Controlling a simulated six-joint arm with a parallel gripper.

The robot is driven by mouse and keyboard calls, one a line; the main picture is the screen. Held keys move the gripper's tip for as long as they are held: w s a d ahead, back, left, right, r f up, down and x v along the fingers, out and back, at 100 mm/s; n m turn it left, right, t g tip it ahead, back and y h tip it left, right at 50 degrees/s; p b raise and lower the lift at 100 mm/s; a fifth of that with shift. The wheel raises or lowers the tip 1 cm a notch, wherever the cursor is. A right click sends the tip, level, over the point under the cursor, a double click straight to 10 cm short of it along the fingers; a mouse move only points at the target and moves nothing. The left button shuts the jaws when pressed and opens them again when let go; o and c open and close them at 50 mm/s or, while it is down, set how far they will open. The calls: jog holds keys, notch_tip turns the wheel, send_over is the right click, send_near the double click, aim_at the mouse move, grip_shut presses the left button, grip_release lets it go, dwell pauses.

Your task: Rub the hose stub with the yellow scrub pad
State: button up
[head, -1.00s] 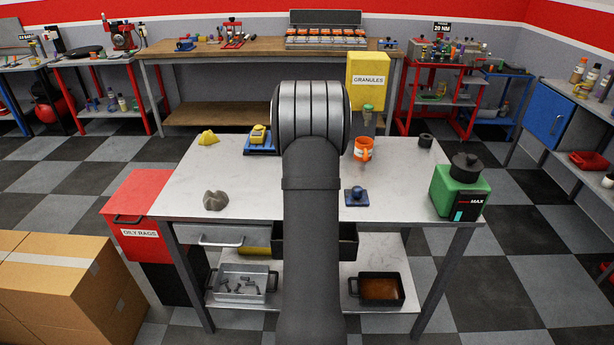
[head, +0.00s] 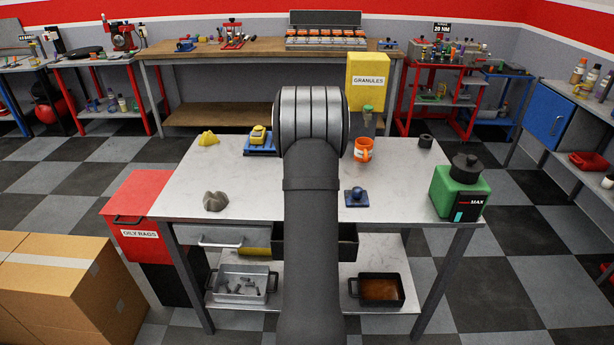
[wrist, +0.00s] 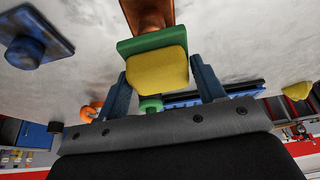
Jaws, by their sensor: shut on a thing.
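The yellow scrub pad (wrist: 160,72), with a green backing layer, is in my gripper (wrist: 159,66) in the wrist view. The gripper's two blue-grey fingers are shut on it from both sides. A brown, tube-like piece (wrist: 147,12), which looks like the hose stub, shows at the top edge just beyond the pad's green side. It is cut off by the frame, and I cannot tell whether the pad touches it. In the head view my arm hides the gripper, the pad and this brown piece.
On the table (head: 240,195) are a blue-handled block (head: 357,197), a grey lump (head: 215,201), a yellow lump (head: 208,138), a yellow-topped blue item (head: 259,140), an orange mug (head: 363,149), a black ring (head: 425,141) and a green canister (head: 459,190). The left-centre tabletop is clear.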

jog(key=shift+s, duration=1.85)
notch_tip(320, 180, up, 8)
jog(key=s+d+f+m+h, duration=0.1)
jog(key=s+f+m, duration=0.3)
jog(key=s, duration=0.7)
jog(key=shift+s+d+f+h, duration=0.2)
jog(key=shift+d+f+h, duration=0.2)
jog(key=shift+d+f, duration=0.4)
jog(key=shift+w+d+r, duration=0.1)
jog(key=shift+r, duration=0.05)
